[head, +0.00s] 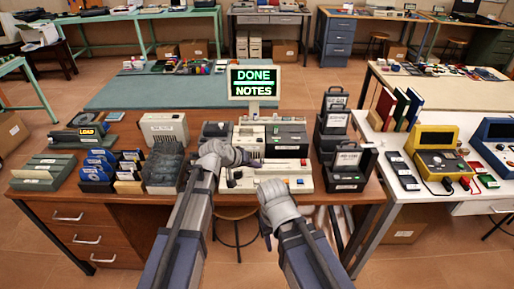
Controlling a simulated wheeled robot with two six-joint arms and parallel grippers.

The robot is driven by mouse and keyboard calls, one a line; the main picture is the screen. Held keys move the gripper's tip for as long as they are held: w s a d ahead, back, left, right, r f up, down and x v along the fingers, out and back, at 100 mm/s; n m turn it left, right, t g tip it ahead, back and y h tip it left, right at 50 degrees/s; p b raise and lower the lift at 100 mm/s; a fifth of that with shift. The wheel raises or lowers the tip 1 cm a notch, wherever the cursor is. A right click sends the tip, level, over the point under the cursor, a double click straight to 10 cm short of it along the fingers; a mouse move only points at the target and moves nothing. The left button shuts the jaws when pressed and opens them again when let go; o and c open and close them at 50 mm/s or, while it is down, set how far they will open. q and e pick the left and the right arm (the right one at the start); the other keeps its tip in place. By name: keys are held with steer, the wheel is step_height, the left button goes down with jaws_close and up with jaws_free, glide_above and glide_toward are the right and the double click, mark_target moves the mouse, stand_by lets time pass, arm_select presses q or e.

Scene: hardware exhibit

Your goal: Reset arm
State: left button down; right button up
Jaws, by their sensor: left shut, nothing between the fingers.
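My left gripper (240,157) is at the left part of the beige machine on the wooden desk, its fingers pointing right. It is shut with nothing visible in it. My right gripper (275,190) is in front of the right part of the beige machine, at the desk's front edge. Whether its fingers are open or shut is not clear. The beige machine (293,180) has a red strip and small controls on its front. My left gripper overlaps its left side, and I cannot tell if they touch. A monitor (254,82) above it reads "DONE NOTES".
On the wooden desk (95,206), disk boxes (98,165), a dark grey block (163,168) and a beige box (165,128) stand left. Black cases (345,167) stand right. A white table (440,203) with a yellow device (436,150) is farther right. A stool (236,214) is below.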

arm_select(q)
steer(key=s+a+f+m+g+y, duration=0.1)
steer(key=s+a+f+g+y, duration=0.1)
steer(key=s, duration=1.1)
steer(key=s+a+f+m+g+y+p, duration=0.1)
steer(key=s+y, duration=0.5)
steer(key=s, duration=0.6)
step_height(320, 180, down, 3)
steer(key=a+m+g, duration=0.1)
steer(key=a+g, duration=0.1)
steer(key=g, duration=0.1)
steer(key=shift+s+a+r+g, duration=0.2)
steer(key=shift+s+g, duration=0.1)
steer(key=shift+s, duration=0.1)
